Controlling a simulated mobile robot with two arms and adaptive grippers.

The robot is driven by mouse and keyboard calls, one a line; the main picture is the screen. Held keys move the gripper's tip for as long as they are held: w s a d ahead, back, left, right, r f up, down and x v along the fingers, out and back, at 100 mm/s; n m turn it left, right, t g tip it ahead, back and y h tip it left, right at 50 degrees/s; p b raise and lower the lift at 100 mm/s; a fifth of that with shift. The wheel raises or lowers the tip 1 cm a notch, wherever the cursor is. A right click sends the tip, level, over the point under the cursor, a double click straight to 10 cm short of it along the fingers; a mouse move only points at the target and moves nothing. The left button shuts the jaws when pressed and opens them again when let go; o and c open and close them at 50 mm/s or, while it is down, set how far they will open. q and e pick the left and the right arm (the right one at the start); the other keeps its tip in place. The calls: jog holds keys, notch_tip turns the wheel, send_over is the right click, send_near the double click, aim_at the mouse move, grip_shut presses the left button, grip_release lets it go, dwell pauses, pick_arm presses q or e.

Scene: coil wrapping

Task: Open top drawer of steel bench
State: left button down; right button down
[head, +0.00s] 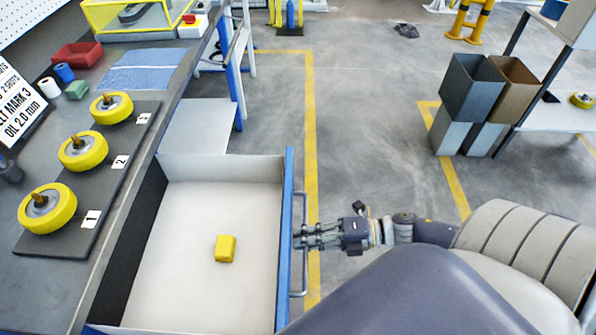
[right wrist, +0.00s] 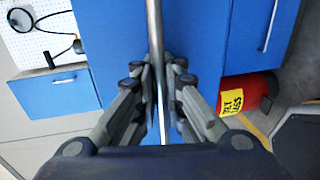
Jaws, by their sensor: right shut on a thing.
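The top drawer (head: 190,215) of the steel bench (head: 150,78) stands pulled far out in the head view, its white floor bare except for a small yellow block (head: 225,248). Its blue front (head: 285,235) carries a grey bar handle (head: 304,275) on the outer side. My right gripper (head: 302,236) is at the middle of this handle, shut on it. In the right wrist view the handle (right wrist: 154,30) runs between the two fingers (right wrist: 158,95). My left gripper is not in view.
Three yellow wheels (head: 84,151) sit on a dark numbered board on the bench top. A red bin (head: 77,54) and a blue mat (head: 148,70) lie behind. Tall bins (head: 470,88) stand at right; a red cylinder (right wrist: 248,93) shows in the wrist view. Open floor (head: 385,120) lies beyond the drawer.

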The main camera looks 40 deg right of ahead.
jog(key=shift+r, duration=0.1)
jog(key=c, duration=2)
grip_release()
jog(key=v, duration=1.2)
